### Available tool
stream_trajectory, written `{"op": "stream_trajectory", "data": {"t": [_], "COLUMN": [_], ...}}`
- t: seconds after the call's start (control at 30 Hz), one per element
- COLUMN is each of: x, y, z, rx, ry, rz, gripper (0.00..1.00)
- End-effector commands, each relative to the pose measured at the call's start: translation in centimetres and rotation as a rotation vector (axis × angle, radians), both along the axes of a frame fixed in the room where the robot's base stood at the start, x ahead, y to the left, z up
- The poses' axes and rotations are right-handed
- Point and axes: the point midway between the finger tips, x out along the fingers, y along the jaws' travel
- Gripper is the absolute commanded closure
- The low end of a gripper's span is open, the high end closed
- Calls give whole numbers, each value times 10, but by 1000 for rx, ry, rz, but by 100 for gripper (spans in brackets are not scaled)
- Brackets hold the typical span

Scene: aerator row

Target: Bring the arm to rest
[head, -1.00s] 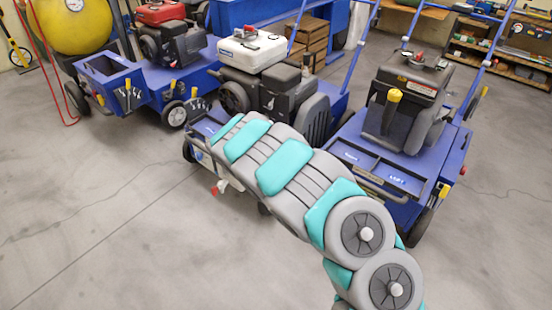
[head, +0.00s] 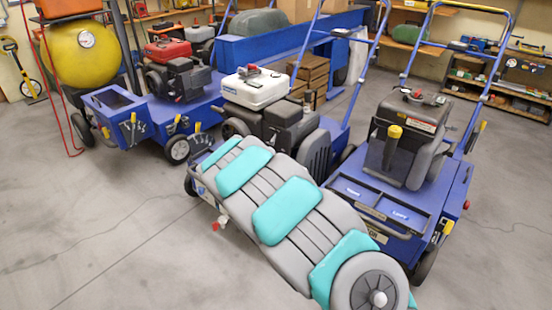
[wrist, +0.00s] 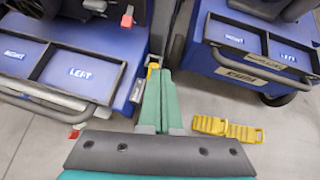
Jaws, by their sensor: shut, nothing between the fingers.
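My arm (head: 285,215) stretches from the lower right of the head view towards the front of the middle aerator, covering part of it. My gripper (wrist: 160,75) shows in the wrist view, its two green fingers together with nothing between them. It points to the gap between two blue machines. In the head view the gripper cannot be made out behind the arm.
Blue aerators stand in a row: left (head: 130,110), middle (head: 322,130), right (head: 455,195). In the wrist view, label trays (wrist: 82,72) lie left of the fingers. A yellow strap-like piece (wrist: 227,128) lies right of them. Floor at left (head: 80,220) is clear.

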Motion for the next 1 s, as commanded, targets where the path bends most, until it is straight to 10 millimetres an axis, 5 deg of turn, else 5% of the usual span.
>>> {"op": "stream_trajectory", "data": {"t": [0.17, 0.37, 0.5, 0.7, 1.0], "x": [-1, -21, -58, -130, -257], "y": [-11, -83, -148, -216, -265], "z": [8, 60, 99, 139, 166], "rx": [12, 117, 223, 386, 626], "ry": [-11, -95, -170, -269, -370], "rz": [-36, -303, -572, -941, -1463], "gripper": [100, 100, 100, 100, 100]}}
